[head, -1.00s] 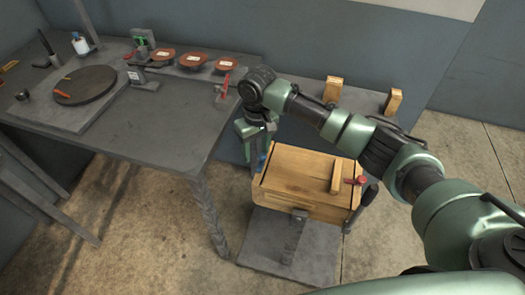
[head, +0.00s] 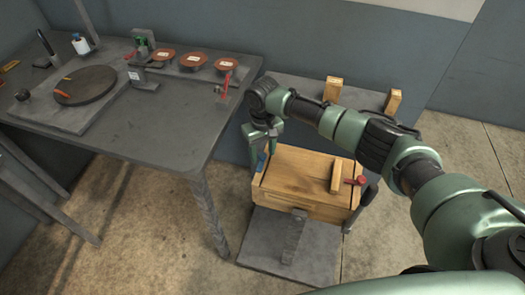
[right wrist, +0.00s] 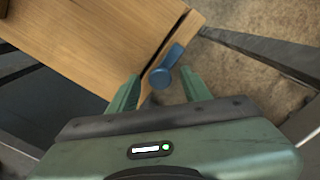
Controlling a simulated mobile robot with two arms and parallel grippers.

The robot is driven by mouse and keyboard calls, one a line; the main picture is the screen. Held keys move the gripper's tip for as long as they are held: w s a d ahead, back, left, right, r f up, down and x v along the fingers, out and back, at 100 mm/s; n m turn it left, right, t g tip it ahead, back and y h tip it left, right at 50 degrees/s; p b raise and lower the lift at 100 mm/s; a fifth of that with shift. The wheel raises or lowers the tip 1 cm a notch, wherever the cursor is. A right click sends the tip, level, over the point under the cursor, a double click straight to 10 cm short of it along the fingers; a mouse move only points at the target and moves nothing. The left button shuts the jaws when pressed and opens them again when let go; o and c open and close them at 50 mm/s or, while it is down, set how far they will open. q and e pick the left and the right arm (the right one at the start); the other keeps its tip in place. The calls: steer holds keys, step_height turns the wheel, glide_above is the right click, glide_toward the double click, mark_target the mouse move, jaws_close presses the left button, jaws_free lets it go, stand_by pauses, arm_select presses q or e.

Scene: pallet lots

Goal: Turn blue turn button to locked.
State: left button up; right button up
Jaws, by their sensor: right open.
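The blue turn button (head: 262,161) is on the left end of a wooden box (head: 300,170). In the right wrist view the blue turn button (right wrist: 173,58) has a round knob end and a flat arm running up and right, roughly along the dark seam between the lid and the end strip. The arm appears to stay on the strip's side of the seam. My right gripper (right wrist: 161,80) is open, with one finger on each side of the round end; contact cannot be told. In the head view my right gripper (head: 262,150) points down over that end. My left gripper is not in view.
A red turn button (head: 357,181) and a dark lever (head: 362,208) are at the box's right end. A wooden block (head: 336,177) stands on the lid. A grey table (head: 165,125) with discs and tools is close on the left. Open floor lies in front.

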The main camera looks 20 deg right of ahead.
jaws_close()
